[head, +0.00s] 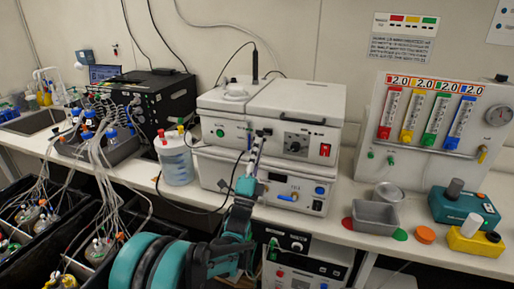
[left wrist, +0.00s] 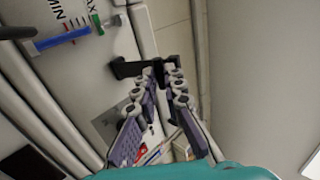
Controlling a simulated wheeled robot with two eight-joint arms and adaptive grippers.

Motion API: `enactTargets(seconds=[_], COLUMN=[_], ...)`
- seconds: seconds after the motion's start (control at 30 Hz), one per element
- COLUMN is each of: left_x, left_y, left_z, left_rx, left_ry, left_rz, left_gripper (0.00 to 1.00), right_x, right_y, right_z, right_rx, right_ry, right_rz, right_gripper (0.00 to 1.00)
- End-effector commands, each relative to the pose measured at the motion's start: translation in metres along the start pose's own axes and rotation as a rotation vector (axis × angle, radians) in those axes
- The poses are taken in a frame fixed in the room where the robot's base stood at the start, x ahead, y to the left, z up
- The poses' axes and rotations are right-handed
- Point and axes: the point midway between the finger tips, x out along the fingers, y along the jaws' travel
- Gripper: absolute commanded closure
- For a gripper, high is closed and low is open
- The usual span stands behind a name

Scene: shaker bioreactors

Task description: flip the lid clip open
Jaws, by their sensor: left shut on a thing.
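The white shaker box (head: 290,97) stands in the middle of the bench with its lid down. The black lid clip (head: 266,131) is on the front at the seam under the lid, and it also shows in the left wrist view (left wrist: 126,69). My left gripper (head: 259,138) reaches up to the clip from below. In the left wrist view its purple-padded fingers (left wrist: 159,76) close at their tips on the dark clip piece. The fingertips hide part of the clip, so its exact angle is hard to tell. My right gripper is not in view.
A second white unit (head: 290,192) sits under the shaker box. A clear bottle (head: 175,158) stands to its left. A grey bin (head: 375,217) and a teal device (head: 463,208) are on the right bench. Cables hang near my left arm.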

Motion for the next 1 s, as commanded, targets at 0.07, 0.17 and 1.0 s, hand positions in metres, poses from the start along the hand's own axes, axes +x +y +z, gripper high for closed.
enactTargets(seconds=[0.07,0.17,1.0], left_x=[0.0008,0.0006,0.0], left_y=[0.0093,0.0104,0.0098], left_z=[-0.0005,-0.0006,-0.0008], left_rx=[0.002,0.002,0.001], left_ry=[0.0,0.0,0.0], left_rz=[0.019,0.02,0.019], left_gripper=[1.0,1.0,0.69], right_x=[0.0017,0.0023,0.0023], right_y=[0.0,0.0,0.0], right_z=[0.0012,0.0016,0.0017], right_rx=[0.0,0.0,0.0], right_ry=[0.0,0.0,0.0], right_rz=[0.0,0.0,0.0], right_gripper=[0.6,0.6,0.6])
